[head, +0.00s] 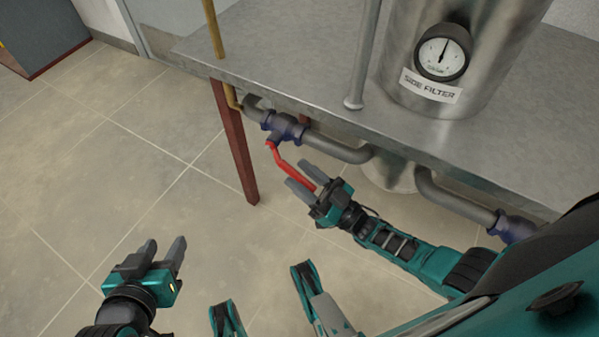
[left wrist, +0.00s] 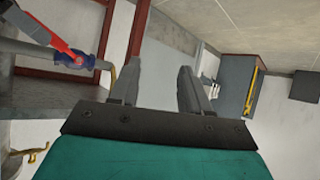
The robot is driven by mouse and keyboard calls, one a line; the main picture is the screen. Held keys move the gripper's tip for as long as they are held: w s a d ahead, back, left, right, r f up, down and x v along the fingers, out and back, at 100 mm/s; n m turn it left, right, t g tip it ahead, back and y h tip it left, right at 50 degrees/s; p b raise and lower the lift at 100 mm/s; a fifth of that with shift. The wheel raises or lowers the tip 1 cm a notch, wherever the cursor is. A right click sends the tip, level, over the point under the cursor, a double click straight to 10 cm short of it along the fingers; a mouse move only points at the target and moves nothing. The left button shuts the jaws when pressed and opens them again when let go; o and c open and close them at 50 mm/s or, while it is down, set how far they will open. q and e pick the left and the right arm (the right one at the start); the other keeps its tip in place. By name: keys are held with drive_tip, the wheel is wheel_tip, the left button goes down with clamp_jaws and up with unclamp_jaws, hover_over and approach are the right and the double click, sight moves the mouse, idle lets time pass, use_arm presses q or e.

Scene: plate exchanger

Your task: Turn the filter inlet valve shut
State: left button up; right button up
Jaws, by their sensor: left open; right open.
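The filter inlet valve has a blue body (head: 285,127) on a grey pipe under the edge of the metal bench. Its red lever handle (head: 282,160) slants down to the right, away from the pipe line. My right gripper (head: 303,179) is open at the handle's free end, with the red lever appearing between its fingers; contact cannot be told. My left gripper (head: 164,251) is open and empty over the floor at lower left, apart from the valve. In the left wrist view, the blue valve body (left wrist: 71,60) and red handle (left wrist: 45,33) show at upper left.
A steel vessel labelled SIDE FILTER (head: 430,85), with a gauge (head: 442,52), stands on the metal bench (head: 310,75). A red bench leg (head: 237,145) stands left of the valve. A second blue fitting (head: 513,228) is at right.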

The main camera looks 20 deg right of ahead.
drive_tip(key=s+d+p, duration=0.1)
drive_tip(key=s+d, duration=0.7)
drive_tip(key=s, duration=0.2)
drive_tip(key=shift+s+d+f, duration=0.25)
drive_tip(key=shift+s+f, duration=0.15)
drive_tip(key=shift+c, duration=0.3)
